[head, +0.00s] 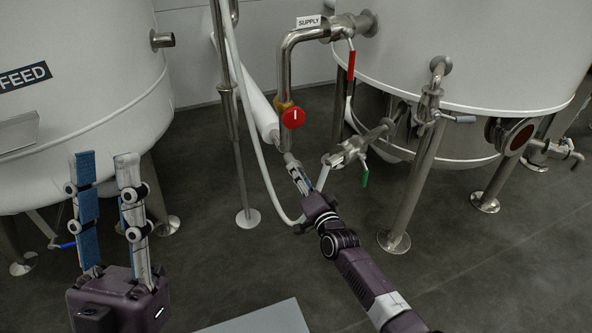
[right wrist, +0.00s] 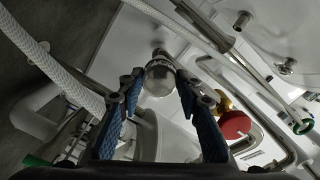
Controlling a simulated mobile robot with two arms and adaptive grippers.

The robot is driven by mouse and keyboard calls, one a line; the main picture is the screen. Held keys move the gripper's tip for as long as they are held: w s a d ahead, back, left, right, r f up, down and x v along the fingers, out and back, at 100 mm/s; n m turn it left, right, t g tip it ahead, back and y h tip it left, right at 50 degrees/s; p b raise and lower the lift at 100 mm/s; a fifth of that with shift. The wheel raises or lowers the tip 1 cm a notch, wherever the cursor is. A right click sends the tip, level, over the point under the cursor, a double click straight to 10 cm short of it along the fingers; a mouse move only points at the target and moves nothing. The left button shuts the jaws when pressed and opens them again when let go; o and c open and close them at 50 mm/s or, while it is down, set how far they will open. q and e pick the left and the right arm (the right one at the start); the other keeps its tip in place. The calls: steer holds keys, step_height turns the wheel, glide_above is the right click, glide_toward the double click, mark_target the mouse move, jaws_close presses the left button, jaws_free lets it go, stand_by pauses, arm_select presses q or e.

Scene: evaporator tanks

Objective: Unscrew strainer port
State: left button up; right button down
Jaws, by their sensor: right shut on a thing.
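The strainer port shows in the right wrist view as a rounded silver metal cap (right wrist: 160,78) between my fingertips. My right gripper (right wrist: 158,88) is shut on it, with a blue-padded finger on each side. In the head view my right gripper (head: 292,166) reaches up to the lower end of the supply pipe (head: 285,70), below the red round knob (head: 292,118). The port is mostly hidden by the fingers there. My left gripper (head: 104,157) is open and empty at the lower left, fingers up, in front of the feed tank (head: 75,110).
A white cylinder (head: 262,118) and a pale hose (head: 262,170) run close left of my right gripper. A green-handled valve (head: 350,152) is just right of it. The right tank (head: 470,50) stands on metal legs (head: 412,190).

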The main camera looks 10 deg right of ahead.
arm_select(q)
steer(key=w+d+f+g+y+p, duration=0.1)
steer(key=w+f+g, duration=0.2)
steer(key=w+f, duration=0.2)
steer(key=shift+w+g+y, duration=0.3)
steer(key=shift+w+g, duration=0.1)
steer(key=shift+w, duration=0.35)
arm_select(e)
steer(key=shift+d+r+n, duration=0.1)
steer(key=shift+d+n, duration=0.1)
steer(key=shift+n, duration=2.4)
arm_select(q)
steer(key=shift+d, duration=0.1)
steer(key=shift+w+d+f+g+y+p, duration=0.1)
steer(key=shift+w+f+g+p, duration=0.15)
steer(key=shift+w+f+g, duration=0.4)
steer(key=shift+w+a+f+g+y+p, duration=0.1)
steer(key=shift+w+f+g+p, duration=0.2)
steer(key=shift+f, duration=0.55)
steer(key=shift+w+d+f+g+y+p, duration=0.1)
steer(key=shift+w+f+g+p, duration=0.1)
steer(key=shift+w+f+g, duration=0.45)
arm_select(e)
steer(key=shift+n, duration=2.6)
arm_select(q)
steer(key=shift+s+f, duration=0.1)
steer(key=shift+f, duration=0.05)
